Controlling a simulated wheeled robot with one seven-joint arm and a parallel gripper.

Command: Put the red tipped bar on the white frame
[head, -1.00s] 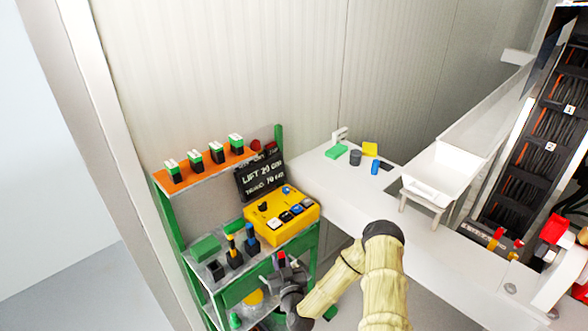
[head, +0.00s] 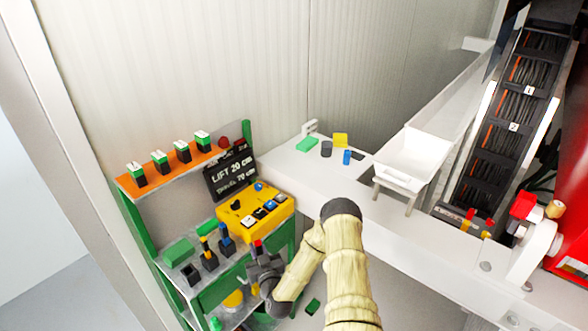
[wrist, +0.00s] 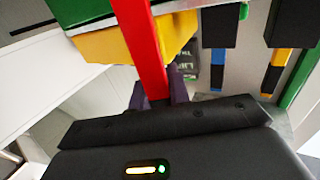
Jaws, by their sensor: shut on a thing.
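The red tipped bar (wrist: 141,40) shows in the wrist view as a long red strip between my gripper's (wrist: 158,98) dark fingers. In the head view only its red end (head: 257,243) shows, just above my gripper (head: 262,262); the rest is hidden. My gripper is shut on the bar, in front of the green shelf rack. A small white frame-like piece (head: 309,127) stands at the back of the white bench, beside a green block. I cannot tell for sure that it is the white frame; it is well away from my gripper.
The green rack (head: 250,170) holds a yellow control box (head: 256,211), a black sign (head: 230,174) and several green-topped blocks. The white bench (head: 290,158) carries small green, grey, blue and yellow pieces. A white chute (head: 415,150) stands to the right.

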